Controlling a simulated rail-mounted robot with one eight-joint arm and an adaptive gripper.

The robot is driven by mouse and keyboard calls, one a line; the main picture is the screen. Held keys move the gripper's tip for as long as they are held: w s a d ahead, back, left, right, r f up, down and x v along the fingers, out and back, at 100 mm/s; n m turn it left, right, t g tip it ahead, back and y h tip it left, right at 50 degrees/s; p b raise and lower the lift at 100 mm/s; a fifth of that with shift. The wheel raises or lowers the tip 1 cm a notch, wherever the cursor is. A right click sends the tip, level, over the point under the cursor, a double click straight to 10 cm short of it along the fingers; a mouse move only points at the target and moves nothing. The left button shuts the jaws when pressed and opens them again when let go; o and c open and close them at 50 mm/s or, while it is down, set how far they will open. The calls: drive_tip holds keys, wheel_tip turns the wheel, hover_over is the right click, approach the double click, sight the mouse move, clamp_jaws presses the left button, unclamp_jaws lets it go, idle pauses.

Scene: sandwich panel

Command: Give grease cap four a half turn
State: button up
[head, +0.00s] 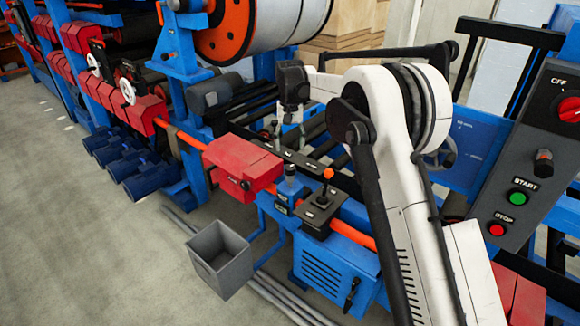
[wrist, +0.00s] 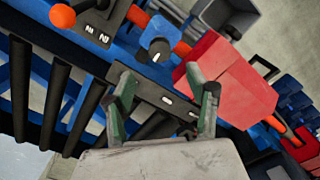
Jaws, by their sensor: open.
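My gripper (head: 289,143) points down over a dark plate (head: 312,170) beside the red guard box. The plate carries small pale oval marks (wrist: 168,100), too small to read. I cannot make out a cap marked four; the lower part of the plate is hidden behind my gripper.
The red guard box (head: 243,165) stands close to my gripper. An orange-tipped lever (head: 328,175) rises nearby. Black rollers (wrist: 52,92) lie on the other side of the plate. A grey bin (head: 220,262) is on the floor. A control panel (head: 530,165) stands at right.

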sight(290, 167)
wheel_tip(290, 167, down, 10)
drive_tip(key=shift+r+p, duration=0.1)
drive_tip(key=shift+p, duration=0.35)
drive_tip(key=shift+c, duration=0.4)
drive_tip(key=c, duration=1.1)
drive_tip(key=shift+o, duration=0.2)
drive_tip(key=shift+m+b, duration=0.3)
drive_tip(key=shift+b, duration=0.05)
